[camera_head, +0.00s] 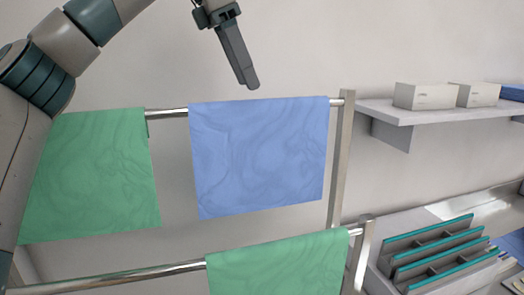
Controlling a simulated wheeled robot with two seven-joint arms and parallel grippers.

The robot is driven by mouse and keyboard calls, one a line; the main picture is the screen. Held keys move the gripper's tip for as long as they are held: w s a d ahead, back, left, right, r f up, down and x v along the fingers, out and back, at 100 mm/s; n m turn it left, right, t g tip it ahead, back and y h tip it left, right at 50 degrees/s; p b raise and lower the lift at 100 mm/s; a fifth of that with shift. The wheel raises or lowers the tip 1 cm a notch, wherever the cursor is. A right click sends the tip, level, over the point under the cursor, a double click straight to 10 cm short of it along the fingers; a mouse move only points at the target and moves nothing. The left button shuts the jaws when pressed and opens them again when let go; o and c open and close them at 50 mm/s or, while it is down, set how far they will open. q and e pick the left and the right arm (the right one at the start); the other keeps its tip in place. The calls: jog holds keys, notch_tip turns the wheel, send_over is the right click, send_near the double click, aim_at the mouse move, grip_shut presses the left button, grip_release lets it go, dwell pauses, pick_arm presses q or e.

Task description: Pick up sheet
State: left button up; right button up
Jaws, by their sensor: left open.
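A blue sheet (258,155) hangs over the back metal rail, near its right post. A green sheet (95,175) hangs on the same rail to the left, partly behind my left arm. Another green sheet (280,268) hangs over the front, lower rail and is cut off by the bottom edge. My left gripper (251,84) hangs above the blue sheet's top edge, pointing down, apart from it in the picture. It is open and holds nothing that I can see. My right gripper is not in view.
The back rail (168,113) ends at an upright post (341,165); the front rail (120,278) runs below. A wall shelf (440,114) with white boxes (425,96) is at the right. A grey rack with teal edges (435,250) stands at lower right.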

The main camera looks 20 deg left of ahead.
aim_at(256, 99)
pick_arm(q)
jog(key=p+x, duration=0.1)
jog(key=x, duration=0.2)
jog(key=shift+w+f, duration=0.15)
jog(key=shift+f, duration=0.15)
jog(key=shift+d+f, duration=0.2)
jog(key=shift+f, duration=0.15)
jog(key=shift+w+d+f+p, duration=0.2)
jog(key=shift+f+p, duration=0.2)
jog(key=shift+p, duration=0.15)
jog(key=p+x, duration=0.2)
jog(key=x, duration=0.1)
jog(key=shift+d+f, duration=0.1)
jog(key=shift+f, duration=0.2)
jog(key=shift+w+d+f, duration=0.1)
jog(key=shift+w+f, duration=0.05)
jog(key=shift+f, duration=0.2)
